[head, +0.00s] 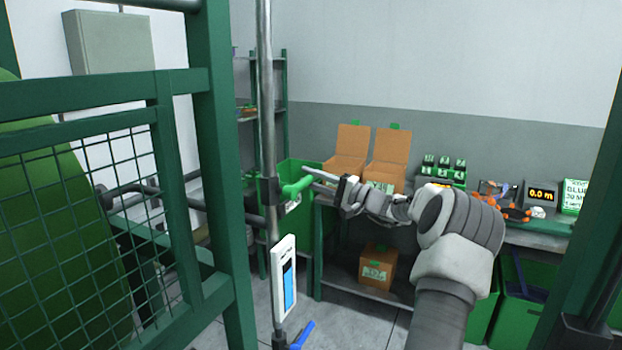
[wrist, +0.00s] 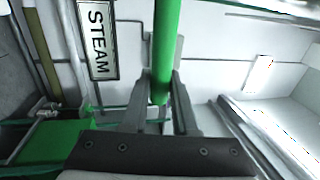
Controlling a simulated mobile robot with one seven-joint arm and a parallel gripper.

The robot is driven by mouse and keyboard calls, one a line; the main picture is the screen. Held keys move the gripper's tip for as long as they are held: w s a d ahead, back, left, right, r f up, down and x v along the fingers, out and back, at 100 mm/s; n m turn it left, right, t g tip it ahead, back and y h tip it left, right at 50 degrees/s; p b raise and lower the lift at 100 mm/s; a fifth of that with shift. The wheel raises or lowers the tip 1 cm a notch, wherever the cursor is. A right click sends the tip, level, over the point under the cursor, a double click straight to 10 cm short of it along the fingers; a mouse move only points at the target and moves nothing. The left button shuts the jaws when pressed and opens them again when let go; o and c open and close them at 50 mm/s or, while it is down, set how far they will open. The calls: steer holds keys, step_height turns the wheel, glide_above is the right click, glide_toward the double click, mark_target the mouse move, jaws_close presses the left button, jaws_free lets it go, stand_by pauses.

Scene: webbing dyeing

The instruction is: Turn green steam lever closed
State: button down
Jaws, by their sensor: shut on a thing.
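The green steam lever (head: 296,189) sticks out to the right from a valve on the vertical grey pipe (head: 266,120) in the head view. My gripper (head: 314,176) reaches in from the right and is at the lever's free end. In the wrist view the green lever (wrist: 166,40) runs down between the two fingers of my gripper (wrist: 162,98), which are shut on it. A STEAM sign (wrist: 98,38) shows to the left of the lever there.
A white gauge with a blue column (head: 285,278) and a blue lever (head: 302,334) are lower on the pipe. A green mesh gate (head: 215,170) stands close on the left. A workbench (head: 535,238) with cartons and small items stands behind my arm.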

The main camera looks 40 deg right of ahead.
steer(key=shift+f, duration=0.2)
steer(key=c, duration=0.7)
jaws_free()
steer(key=shift+r, duration=0.1)
steer(key=b+v, duration=0.1)
steer(key=v, duration=1.6)
steer(key=shift+s+d+b, duration=0.15)
steer(key=shift+s+b, duration=0.05)
steer(key=shift+b, duration=0.15)
